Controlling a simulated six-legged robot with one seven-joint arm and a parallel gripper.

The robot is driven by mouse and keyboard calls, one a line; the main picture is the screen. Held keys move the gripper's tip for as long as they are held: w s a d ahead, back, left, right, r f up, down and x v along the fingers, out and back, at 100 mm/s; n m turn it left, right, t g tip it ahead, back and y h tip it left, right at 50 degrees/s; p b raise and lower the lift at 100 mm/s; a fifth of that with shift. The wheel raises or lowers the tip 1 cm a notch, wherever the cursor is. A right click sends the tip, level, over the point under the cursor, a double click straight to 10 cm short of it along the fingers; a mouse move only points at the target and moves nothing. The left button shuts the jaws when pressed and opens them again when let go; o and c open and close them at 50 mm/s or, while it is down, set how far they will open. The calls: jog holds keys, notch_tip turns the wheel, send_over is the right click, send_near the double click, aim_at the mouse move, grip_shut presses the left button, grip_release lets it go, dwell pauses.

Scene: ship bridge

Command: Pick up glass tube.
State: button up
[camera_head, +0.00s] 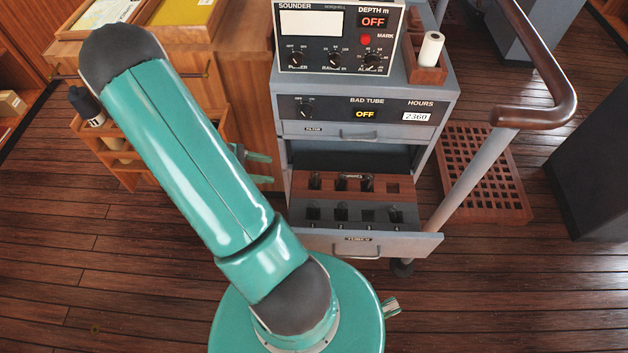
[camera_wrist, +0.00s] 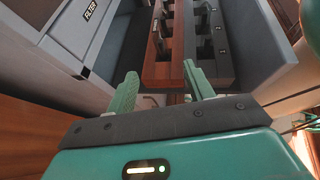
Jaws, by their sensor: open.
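Small dark, glassy tubes (camera_head: 367,183) stand in a brown wooden rack (camera_head: 380,203) in the open drawer (camera_head: 425,245) of a grey cabinet. The rack's right end socket looks empty. In front of it is a grey rack (camera_head: 383,225) with numbered dark slots; I cannot tell whether these hold tubes. My gripper (camera_head: 258,167) is left of the drawer, partly hidden behind my arm. In the wrist view my gripper (camera_wrist: 162,92) is open, with nothing between its fingers. The brown rack (camera_wrist: 162,72) and grey rack (camera_wrist: 222,68) lie ahead beyond the fingertips.
The cabinet (camera_head: 445,90) carries a sounder panel (camera_head: 325,35) and a small wooden box with a white roll (camera_head: 431,48). A handrail (camera_head: 545,115) runs along the right. A wooden desk (camera_head: 235,60) stands left, with a bottle (camera_head: 87,105) in a holder. The plank floor (camera_head: 100,270) is clear at left.

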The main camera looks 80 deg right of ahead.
aim_at(315, 181)
jog(key=x, duration=1.4)
jog(key=c, duration=1.1)
